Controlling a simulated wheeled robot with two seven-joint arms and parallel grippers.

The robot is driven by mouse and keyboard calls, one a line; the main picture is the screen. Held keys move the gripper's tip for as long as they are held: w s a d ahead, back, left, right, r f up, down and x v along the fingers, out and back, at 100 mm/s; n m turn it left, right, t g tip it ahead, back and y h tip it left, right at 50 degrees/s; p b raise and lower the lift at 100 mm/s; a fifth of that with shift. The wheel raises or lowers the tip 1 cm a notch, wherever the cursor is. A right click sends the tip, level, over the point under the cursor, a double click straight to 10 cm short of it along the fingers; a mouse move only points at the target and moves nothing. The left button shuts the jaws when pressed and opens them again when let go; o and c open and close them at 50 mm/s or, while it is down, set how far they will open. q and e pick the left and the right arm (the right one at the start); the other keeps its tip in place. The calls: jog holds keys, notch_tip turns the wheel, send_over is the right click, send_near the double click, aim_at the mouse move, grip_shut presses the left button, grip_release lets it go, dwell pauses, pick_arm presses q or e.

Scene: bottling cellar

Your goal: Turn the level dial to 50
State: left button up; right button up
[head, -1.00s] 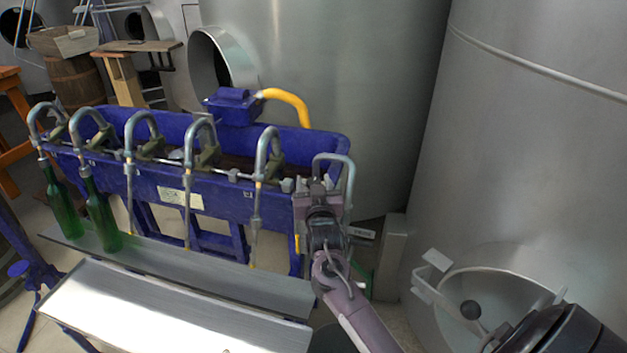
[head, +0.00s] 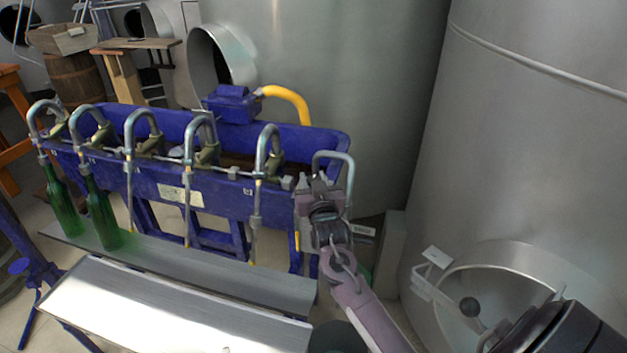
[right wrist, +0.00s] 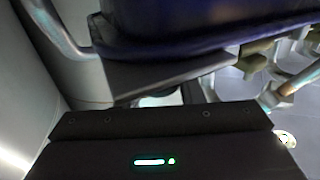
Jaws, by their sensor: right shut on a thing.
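The blue bottle filler (head: 225,200) stands in the middle of the head view with a row of curved metal spouts. My right gripper (head: 314,182) is at the right end of its front and is shut on the level dial there. The dial is hidden by the jaws and wrist, so its pointer and scale cannot be read. In the right wrist view the dark gripper housing fills the bottom, and the blue trough edge (right wrist: 200,40) lies beyond it. My left gripper is not in view.
Two green bottles (head: 103,215) stand under the left spouts on a grey metal shelf (head: 200,268). A yellow hose (head: 290,100) rises from the blue box behind. Large steel tanks (head: 530,140) stand close behind and to the right of my arm.

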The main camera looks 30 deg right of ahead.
jog(key=n+y, duration=0.2)
jog(key=y, duration=0.1)
jog(key=n+t+y, duration=0.1)
jog(key=y, duration=0.1)
jog(key=shift+d+n+t+y, duration=0.15)
jog(key=shift+n+t+y, duration=0.15)
jog(key=shift+n+y, duration=0.1)
jog(key=n+y, duration=0.2)
jog(key=y, duration=0.2)
jog(key=shift+n, duration=0.4)
jog(key=n+g+y+b, duration=0.1)
jog(key=n+y, duration=0.1)
jog(key=y, duration=0.1)
jog(key=shift+f+y+b, duration=0.15)
jog(key=shift+y+b, duration=0.25)
jog(key=shift+n+g+y+b, duration=0.9)
jog(key=shift+n+y+b, duration=0.35)
jog(key=shift+y, duration=0.45)
jog(key=o, duration=0.9)
